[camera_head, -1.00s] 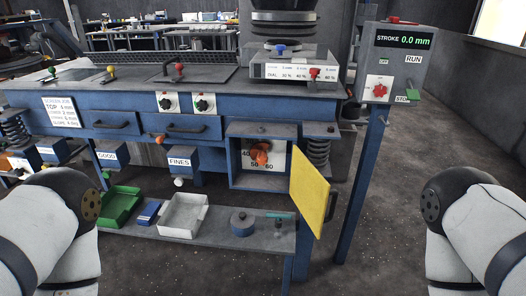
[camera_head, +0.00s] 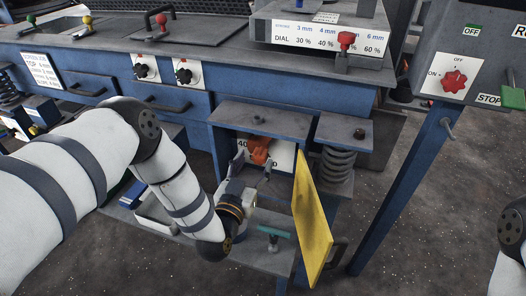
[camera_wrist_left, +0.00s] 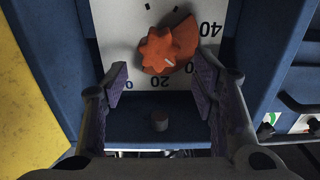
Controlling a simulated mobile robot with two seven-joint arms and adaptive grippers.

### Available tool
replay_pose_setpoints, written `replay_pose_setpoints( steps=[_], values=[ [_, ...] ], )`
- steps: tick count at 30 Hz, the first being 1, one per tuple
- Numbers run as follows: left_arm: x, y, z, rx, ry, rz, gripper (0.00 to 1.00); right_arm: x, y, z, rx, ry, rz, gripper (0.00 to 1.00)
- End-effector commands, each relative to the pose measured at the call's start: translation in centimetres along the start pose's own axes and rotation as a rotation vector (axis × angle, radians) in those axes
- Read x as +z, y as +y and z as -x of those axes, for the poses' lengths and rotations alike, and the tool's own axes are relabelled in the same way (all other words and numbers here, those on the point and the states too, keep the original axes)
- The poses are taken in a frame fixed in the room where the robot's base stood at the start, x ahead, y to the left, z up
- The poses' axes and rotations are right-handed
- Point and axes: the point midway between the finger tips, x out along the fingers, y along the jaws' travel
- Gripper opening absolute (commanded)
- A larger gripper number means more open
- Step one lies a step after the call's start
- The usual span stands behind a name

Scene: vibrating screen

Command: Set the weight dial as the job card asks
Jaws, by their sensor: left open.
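The weight dial's orange knob (camera_head: 258,150) sits on a white numbered plate inside an open blue box. In the left wrist view the knob (camera_wrist_left: 158,52) has a short white mark pointing down and right; a 40 shows at the plate's right, upside down. An orange wedge lies beside the knob toward the 40. My left gripper (camera_head: 253,171) is open and empty in front of the dial; its fingers (camera_wrist_left: 160,82) are either side, short of the knob. The job card (camera_head: 40,70) is at far left, its print too small to read fully. My right gripper is out of view.
A yellow door (camera_head: 312,220) stands open right of the box. A dial chart (camera_head: 330,40) lists 30 to 60 % above. A spring (camera_head: 338,165) and the control post (camera_head: 400,190) stand right. A shelf (camera_head: 265,258) lies below.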

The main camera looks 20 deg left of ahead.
Motion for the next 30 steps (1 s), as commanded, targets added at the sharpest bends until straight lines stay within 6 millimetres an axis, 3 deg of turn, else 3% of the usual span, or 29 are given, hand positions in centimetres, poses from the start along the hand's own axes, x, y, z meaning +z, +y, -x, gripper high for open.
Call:
replay_pose_setpoints(
  steps=[6, 17, 23, 30],
  values=[
    [0.3, 0.0, -4.0, 0.000, -0.003, 0.001, 0.53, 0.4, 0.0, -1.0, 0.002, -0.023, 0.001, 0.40],
    [0.1, 0.1, -5.0, 0.001, -0.003, 0.001, 0.53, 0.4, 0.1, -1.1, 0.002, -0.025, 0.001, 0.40],
    [0.1, 0.1, -5.0, 0.002, -0.003, 0.001, 0.08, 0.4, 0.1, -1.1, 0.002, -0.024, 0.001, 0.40],
    [0.1, 0.1, -5.0, 0.003, -0.004, 0.014, 0.07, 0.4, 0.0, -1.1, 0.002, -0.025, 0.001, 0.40]
  ],
)
